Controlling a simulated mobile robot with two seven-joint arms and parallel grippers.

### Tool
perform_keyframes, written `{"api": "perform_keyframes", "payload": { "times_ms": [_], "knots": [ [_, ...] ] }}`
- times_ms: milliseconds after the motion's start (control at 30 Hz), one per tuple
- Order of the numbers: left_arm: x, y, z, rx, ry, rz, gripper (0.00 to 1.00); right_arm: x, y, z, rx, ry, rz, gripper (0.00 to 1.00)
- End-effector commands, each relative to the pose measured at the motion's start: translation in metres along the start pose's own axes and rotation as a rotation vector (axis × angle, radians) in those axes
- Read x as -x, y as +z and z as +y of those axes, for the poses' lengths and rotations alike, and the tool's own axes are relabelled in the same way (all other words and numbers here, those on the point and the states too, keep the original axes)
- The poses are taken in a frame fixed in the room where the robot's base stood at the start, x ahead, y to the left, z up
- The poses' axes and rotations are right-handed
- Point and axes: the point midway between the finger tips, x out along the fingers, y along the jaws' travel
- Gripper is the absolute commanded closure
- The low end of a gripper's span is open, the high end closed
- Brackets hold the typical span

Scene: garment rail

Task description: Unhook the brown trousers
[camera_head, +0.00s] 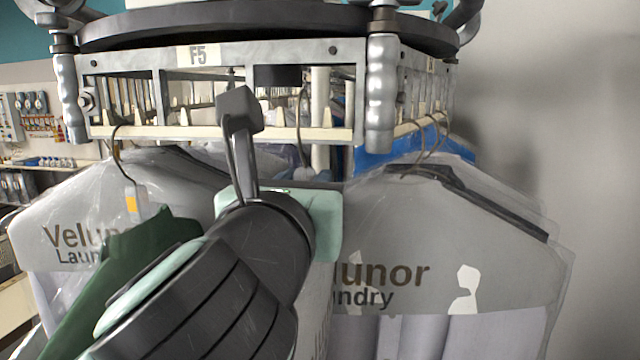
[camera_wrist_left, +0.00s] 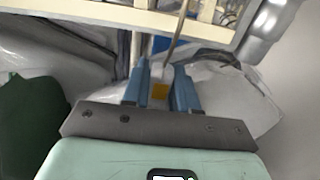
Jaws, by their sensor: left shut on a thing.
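In the head view my left arm reaches up from the bottom. The mint housing of my left gripper (camera_head: 325,212) is below the rail, and its fingertips are hidden behind the wrist. In the left wrist view my left gripper (camera_wrist_left: 161,85) has its blue fingers closed around the neck of a hanger (camera_wrist_left: 174,42) with an orange tag (camera_wrist_left: 160,92). The hanger's hook rises to the rail (camera_head: 220,133). I cannot make out brown trousers: the garment below this hanger is mostly hidden by my arm and gripper. My right gripper is not in view.
Grey-topped clear garment bags hang on the left (camera_head: 60,215) and right (camera_head: 450,260), close to my arm. A dark green garment (camera_head: 165,230) is beside my wrist. Metal posts (camera_head: 381,95) flank the rail. A plain wall stands at the right.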

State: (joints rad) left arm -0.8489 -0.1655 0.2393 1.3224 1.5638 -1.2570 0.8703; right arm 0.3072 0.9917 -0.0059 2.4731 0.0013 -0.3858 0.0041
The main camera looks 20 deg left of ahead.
Motion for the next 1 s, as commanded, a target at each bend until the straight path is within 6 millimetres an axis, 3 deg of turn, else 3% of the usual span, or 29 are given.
{"api": "perform_keyframes", "payload": {
  "times_ms": [1000],
  "knots": [
    [0.057,0.001,0.001,0.001,-0.001,-0.004,1.00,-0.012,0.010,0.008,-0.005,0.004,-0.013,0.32]
  ]
}}
